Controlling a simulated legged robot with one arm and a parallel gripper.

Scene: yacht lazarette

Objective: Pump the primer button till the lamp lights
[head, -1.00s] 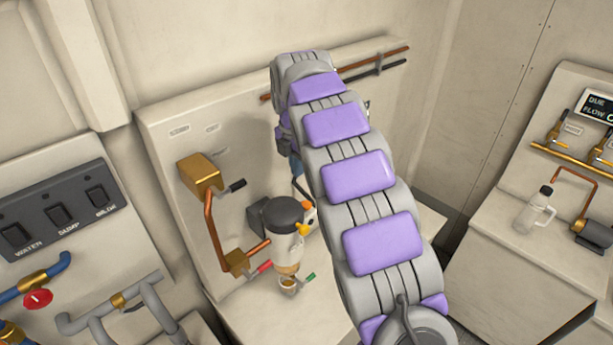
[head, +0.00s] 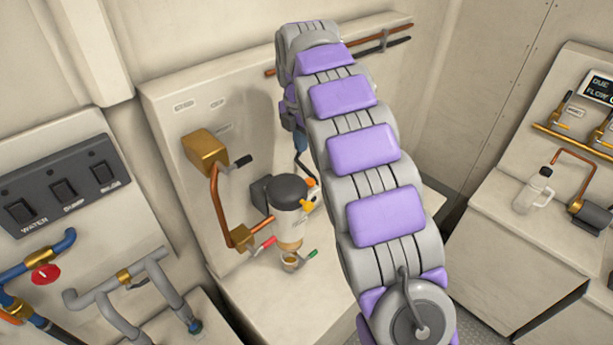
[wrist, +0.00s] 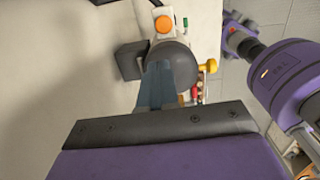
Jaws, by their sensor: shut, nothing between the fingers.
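A filter unit with a dark grey cap (head: 280,191) and a white body (head: 289,228) is mounted on the middle panel. An orange round part sits beside the cap, and in the wrist view this orange disc (wrist: 164,24) is on a small white block. A yellow knob (wrist: 206,65) sticks out on the right of the cap. I cannot tell which of these is the primer button or the lamp. My gripper (wrist: 168,88) is shut and empty. Its blue fingers point at the cap; whether they touch cannot be told. In the head view my arm hides most of it.
A brass box (head: 205,149) with a copper pipe is left of the unit. Below the unit are a red lever, a small cup (head: 290,262) and a green lever. A switch panel (head: 62,190) is at left, a clear jug (head: 533,192) at right.

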